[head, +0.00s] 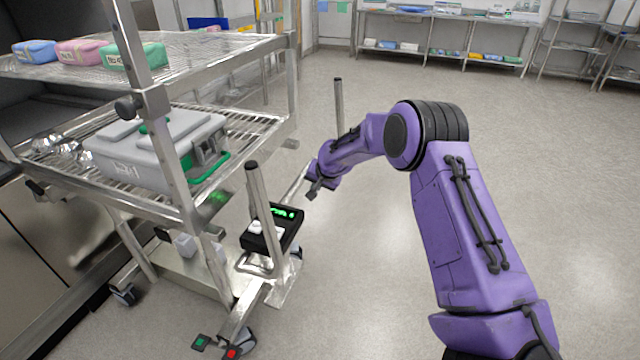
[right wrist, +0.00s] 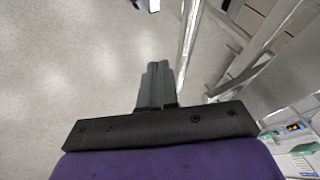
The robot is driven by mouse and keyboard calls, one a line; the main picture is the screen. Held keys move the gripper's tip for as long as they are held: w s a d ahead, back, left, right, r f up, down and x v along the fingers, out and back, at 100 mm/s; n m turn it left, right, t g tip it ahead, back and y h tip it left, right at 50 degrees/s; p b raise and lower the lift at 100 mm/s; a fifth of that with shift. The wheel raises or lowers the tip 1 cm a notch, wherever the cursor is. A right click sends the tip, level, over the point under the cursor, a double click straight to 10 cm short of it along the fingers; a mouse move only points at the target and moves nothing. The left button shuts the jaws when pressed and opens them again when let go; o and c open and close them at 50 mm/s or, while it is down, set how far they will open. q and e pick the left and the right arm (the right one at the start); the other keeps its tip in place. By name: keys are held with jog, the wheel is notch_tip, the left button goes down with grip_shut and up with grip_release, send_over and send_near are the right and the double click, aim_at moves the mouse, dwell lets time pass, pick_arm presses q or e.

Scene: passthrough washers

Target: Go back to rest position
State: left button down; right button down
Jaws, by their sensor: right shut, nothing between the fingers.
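My right arm, purple, reaches in from the lower right in the head view. Its gripper (head: 314,190) hangs over the floor just right of the metal cart (head: 190,212), near the cart's upright post, and looks apart from it. In the right wrist view the two grey fingers (right wrist: 157,84) are together with nothing between them, above bare floor. My left gripper is not in view.
The cart holds a grey case (head: 155,140) with a green handle on its lower shelf. Blue, pink and green packs (head: 132,56) lie on top. A black control box (head: 272,228) with a green display sits by the post. Floor at right is clear.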

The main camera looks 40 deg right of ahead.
jog(key=s+a+f+t+h, duration=0.1)
jog(key=s+a+f+h, duration=0.1)
jog(key=s+a+f, duration=0.45)
jog(key=s+a+f+h, duration=0.1)
jog(key=s+a+f, duration=0.2)
jog(key=s+f, duration=0.5)
jog(key=s+a+f+n+g, duration=0.1)
jog(key=s+a+f, duration=0.1)
jog(key=s, duration=0.8)
jog(key=s+a+f+n+g, duration=0.1)
jog(key=s+a+f+g, duration=0.1)
jog(key=s, duration=0.8)
jog(key=s+a+f+n+g, duration=0.1)
jog(key=s+a+f+n, duration=0.1)
jog(key=s, duration=0.8)
jog(key=shift+a+f, duration=0.3)
jog(key=shift+f, duration=0.15)
